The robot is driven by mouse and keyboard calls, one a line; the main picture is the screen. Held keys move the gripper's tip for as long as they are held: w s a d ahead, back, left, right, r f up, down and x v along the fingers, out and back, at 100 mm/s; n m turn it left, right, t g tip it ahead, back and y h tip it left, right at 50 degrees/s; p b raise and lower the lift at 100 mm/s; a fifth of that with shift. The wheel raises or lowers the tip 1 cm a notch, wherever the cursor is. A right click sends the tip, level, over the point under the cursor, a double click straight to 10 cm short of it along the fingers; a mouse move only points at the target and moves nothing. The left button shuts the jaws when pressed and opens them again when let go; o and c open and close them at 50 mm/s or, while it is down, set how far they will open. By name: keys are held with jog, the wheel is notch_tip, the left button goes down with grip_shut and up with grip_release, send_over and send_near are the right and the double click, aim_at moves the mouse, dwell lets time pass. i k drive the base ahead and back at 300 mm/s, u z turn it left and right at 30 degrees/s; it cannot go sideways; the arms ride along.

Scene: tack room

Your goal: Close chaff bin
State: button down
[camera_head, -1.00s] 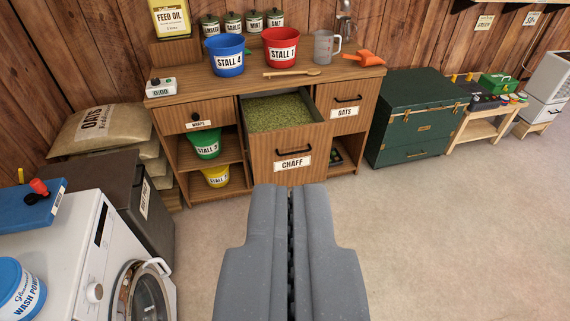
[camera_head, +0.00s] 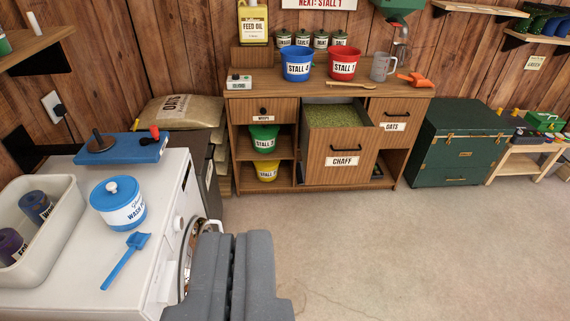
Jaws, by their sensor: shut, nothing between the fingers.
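The chaff bin (camera_head: 340,158) is a wooden pull-out drawer with a CHAFF label and a black handle (camera_head: 346,149). It stands pulled out from the wooden cabinet (camera_head: 272,106), and the green chaff (camera_head: 335,116) shows inside it. My gripper (camera_head: 240,240) is shut and empty at the bottom middle of the view. It is apart from the bin, in front of it and to its left in the picture, beside the white washing machine.
The white washing machine (camera_head: 160,235) is close on the left, its round door partly hidden by my gripper. A blue-lidded wash powder tub (camera_head: 118,203) stands on it. A green trunk (camera_head: 458,140) is right of the cabinet. The floor (camera_head: 400,250) in front is clear.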

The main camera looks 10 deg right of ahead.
aim_at(340, 144)
jog(key=u, duration=0.1)
jog(key=k, duration=0.45)
jog(key=u, duration=0.1)
jog(key=i, duration=1.15)
jog(key=z, duration=0.65)
jog(key=i, duration=1.05)
jog(key=z, duration=0.2)
